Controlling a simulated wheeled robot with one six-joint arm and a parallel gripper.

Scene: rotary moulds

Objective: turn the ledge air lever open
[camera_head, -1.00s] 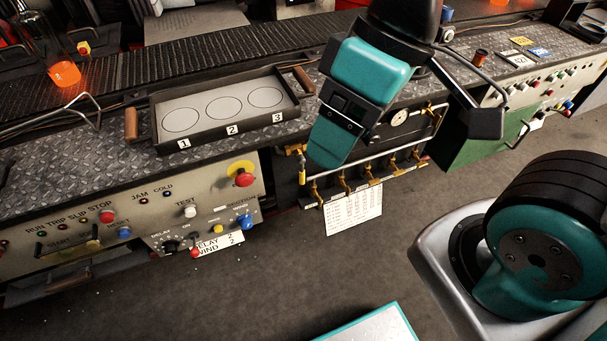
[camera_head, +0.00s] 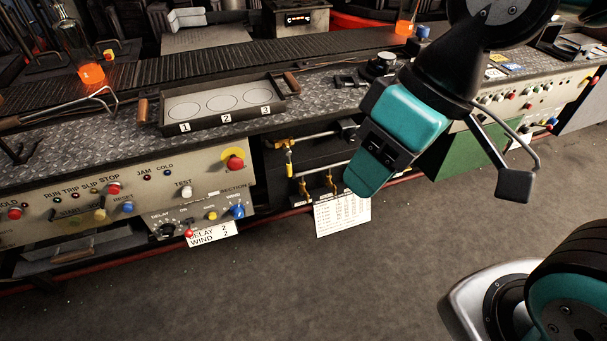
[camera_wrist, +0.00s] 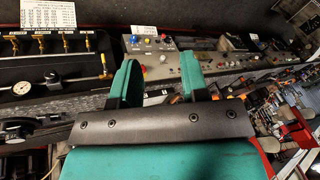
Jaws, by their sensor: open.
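A lever with a yellow handle (camera_head: 289,168) hangs on a brass fitting at the left end of the pipe panel under the ledge. It appears to be the air lever; its handle points down. A small yellow piece, likely the same lever, shows in the wrist view (camera_wrist: 104,64). My gripper (camera_head: 366,180) is in front of the panel, to the right of the lever and apart from it. In the wrist view its two teal fingers (camera_wrist: 160,80) stand apart with nothing between them. In the head view my gripper hides the gauge and the panel's right side.
Brass valves (camera_head: 331,183) stand on the lower pipe, above a white chart (camera_head: 343,217). A tray (camera_head: 222,122) with three numbered discs sits on the ledge. A button panel (camera_head: 130,198) is at left, a green box (camera_head: 470,150) at right. The floor in front is clear.

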